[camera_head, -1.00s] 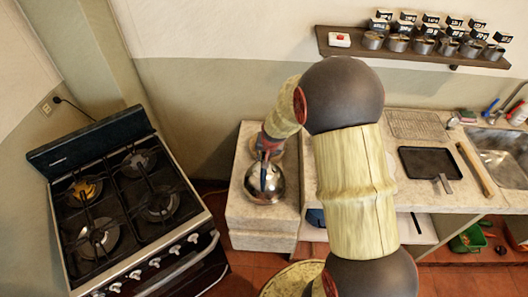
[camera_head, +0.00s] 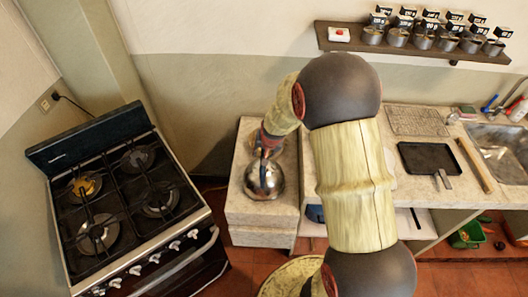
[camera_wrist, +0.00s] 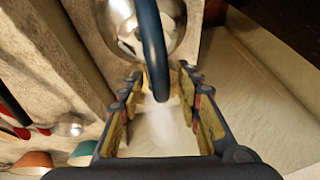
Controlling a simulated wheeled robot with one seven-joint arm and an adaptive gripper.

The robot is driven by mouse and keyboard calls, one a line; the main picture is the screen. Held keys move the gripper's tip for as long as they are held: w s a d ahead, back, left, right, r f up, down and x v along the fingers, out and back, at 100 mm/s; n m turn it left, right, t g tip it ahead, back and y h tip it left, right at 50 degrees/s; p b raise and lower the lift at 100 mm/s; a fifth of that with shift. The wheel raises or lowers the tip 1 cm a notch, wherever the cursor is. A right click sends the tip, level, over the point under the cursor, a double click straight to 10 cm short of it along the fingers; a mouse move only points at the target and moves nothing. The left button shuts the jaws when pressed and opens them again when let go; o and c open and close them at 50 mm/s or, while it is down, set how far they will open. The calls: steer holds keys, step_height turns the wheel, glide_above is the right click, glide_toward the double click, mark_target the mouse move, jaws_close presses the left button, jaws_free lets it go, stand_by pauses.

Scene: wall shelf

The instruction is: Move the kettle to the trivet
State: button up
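The shiny silver kettle (camera_head: 264,182) stands on the pale stone counter left of my arm in the head view. In the wrist view its rounded metal body (camera_wrist: 118,22) is at the top, and its dark blue handle (camera_wrist: 151,40) arches down toward me. My gripper (camera_wrist: 162,72) is open, with its two padded fingers on either side of the handle and clear gaps beside it. In the head view my gripper (camera_head: 265,143) is small and partly hidden at the kettle's far side. A brownish round edge shows behind it; I cannot tell whether this is the trivet.
A black stove (camera_head: 125,195) stands at the left. A wall shelf (camera_head: 400,43) holds several metal cups. Bowls (camera_wrist: 35,160) show low left in the wrist view.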

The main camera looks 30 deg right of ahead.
steer(key=shift+r, duration=0.2)
steer(key=s+a+r+n+p, duration=0.1)
steer(key=s+a+r, duration=0.25)
steer(key=r, duration=0.45)
steer(key=s+a+r+n, duration=0.1)
steer(key=s+a+r, duration=0.25)
steer(key=r, duration=0.35)
steer(key=s+a+r+n+p, duration=0.1)
steer(key=s+a+r, duration=0.2)
steer(key=s+r, duration=0.35)
steer(key=s+a+r+n, duration=0.2)
steer(key=s+a+r, duration=0.1)
steer(key=s, duration=0.4)
steer(key=s+a+r+n+y, duration=0.1)
steer(key=s+a+r+n, duration=0.1)
steer(key=s+r, duration=0.3)
steer(key=shift+s+a+r+n+t, duration=0.35)
steer(key=shift+s+a, duration=0.45)
steer(key=shift+s, duration=0.45)
steer(key=shift+f, duration=0.1)
step_height(320, 180, down, 7)
steer(key=b, duration=0.7)
